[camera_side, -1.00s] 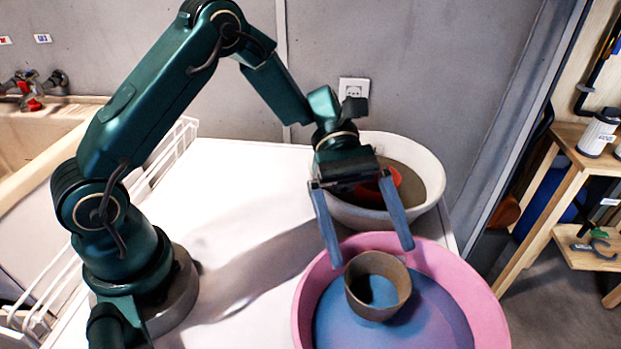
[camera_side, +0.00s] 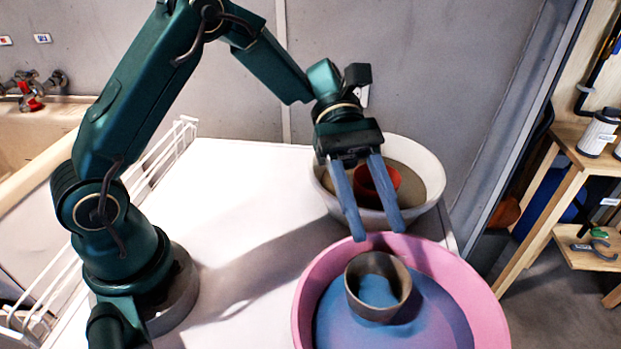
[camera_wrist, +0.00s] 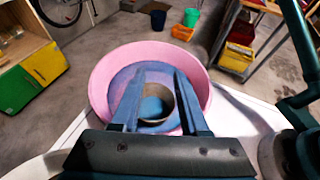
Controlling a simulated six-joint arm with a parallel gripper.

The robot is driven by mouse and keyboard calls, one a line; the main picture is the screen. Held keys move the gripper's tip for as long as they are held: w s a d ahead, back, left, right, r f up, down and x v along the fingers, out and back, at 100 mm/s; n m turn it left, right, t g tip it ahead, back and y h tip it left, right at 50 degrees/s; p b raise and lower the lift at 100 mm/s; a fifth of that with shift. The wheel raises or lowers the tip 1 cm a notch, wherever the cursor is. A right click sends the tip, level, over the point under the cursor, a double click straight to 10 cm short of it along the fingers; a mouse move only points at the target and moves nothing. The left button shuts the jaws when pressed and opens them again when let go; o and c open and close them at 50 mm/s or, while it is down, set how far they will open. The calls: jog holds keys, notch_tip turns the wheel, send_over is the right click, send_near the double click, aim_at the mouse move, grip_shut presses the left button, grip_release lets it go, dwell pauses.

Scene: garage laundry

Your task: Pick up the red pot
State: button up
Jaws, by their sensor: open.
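The red pot (camera_side: 377,182) stands inside the white basin (camera_side: 436,172) at the back, partly hidden behind my gripper in the side view. My gripper (camera_side: 377,236) is open and empty, pointing down, with its fingertips in front of the red pot near the far rim of the pink basin (camera_side: 482,290). A brown-grey pot (camera_side: 378,308) stands in the pink basin on its blue bottom. In the wrist view my gripper's fingers (camera_wrist: 156,75) frame this brown pot (camera_wrist: 155,120) within the pink basin (camera_wrist: 98,88). The red pot does not show in the wrist view.
Both basins stand on a white top (camera_side: 240,190), which is clear between my base and the basins. A grey wall (camera_side: 420,70) rises close behind the white basin. A white wire rack (camera_side: 160,160) runs along the left edge.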

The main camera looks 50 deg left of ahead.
notch_tip(320, 180, up, 6)
jog(key=s+a+f+m+g+y, duration=0.1)
jog(key=s+a+f+m+y, duration=0.3)
jog(key=s+f+m+y, duration=0.5)
jog(key=w+a+f+m+t+y, duration=0.2)
jog(key=a+m+t+y, duration=0.1)
jog(key=a+m+y, duration=0.6)
jog(key=w+a+r+m+t+y, duration=0.1)
jog(key=w+a+r+m+t, duration=0.25)
jog(key=w+m+t, duration=0.55)
jog(key=w+d+r+m+t+h, duration=0.15)
jog(key=r+m+t, duration=0.25)
jog(key=m, duration=0.5)
jog(key=w+d+r+m+t+h, duration=0.1)
jog(key=w+d+r+m+t, duration=0.25)
jog(key=m, duration=0.55)
send_near(362, 169)
jog(key=shift+w+r+n+g+y, duration=0.1)
jog(key=shift+w+n+g+y, duration=0.2)
jog(key=shift+w, duration=0.35)
jog(key=shift+w+f, duration=0.25)
jog(key=shift+f, duration=0.05)
jog(key=shift+x, duration=2.35)
